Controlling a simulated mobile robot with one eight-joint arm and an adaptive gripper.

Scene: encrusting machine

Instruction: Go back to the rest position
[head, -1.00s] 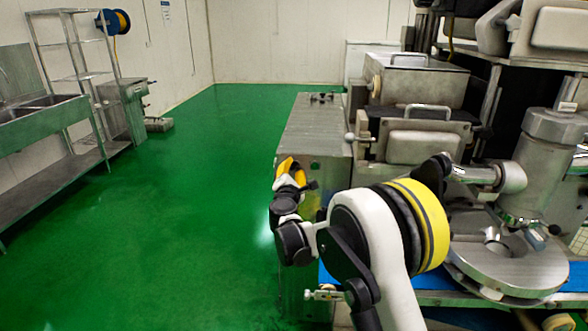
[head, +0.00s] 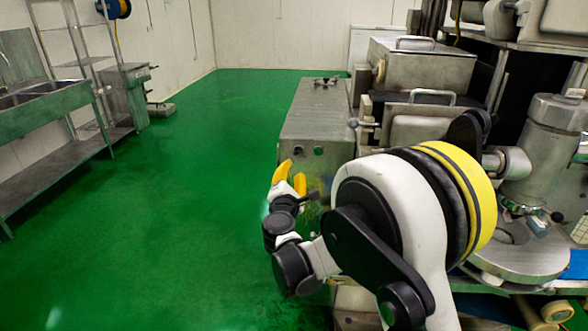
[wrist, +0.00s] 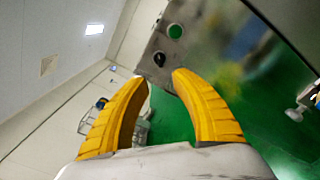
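My gripper (head: 290,175) shows in the head view left of the middle, with its yellow fingers pointing up beside the front end of the steel machine. In the wrist view its two yellow fingers (wrist: 160,82) stand apart, with a clear gap and nothing between them. It is open and empty. The encrusting machine (head: 320,112) stands at the right in the head view. Its end panel has a green button (wrist: 175,31) and a dark knob (wrist: 159,59), seen just past the fingertips in the wrist view. I cannot tell the exact gap to the panel.
A steel sink bench (head: 50,124) and a shelf rack (head: 83,62) stand along the left wall. The green floor (head: 190,190) between them and the machine is clear. A round steel turntable (head: 525,260) and a blue belt (head: 577,263) lie right of my arm.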

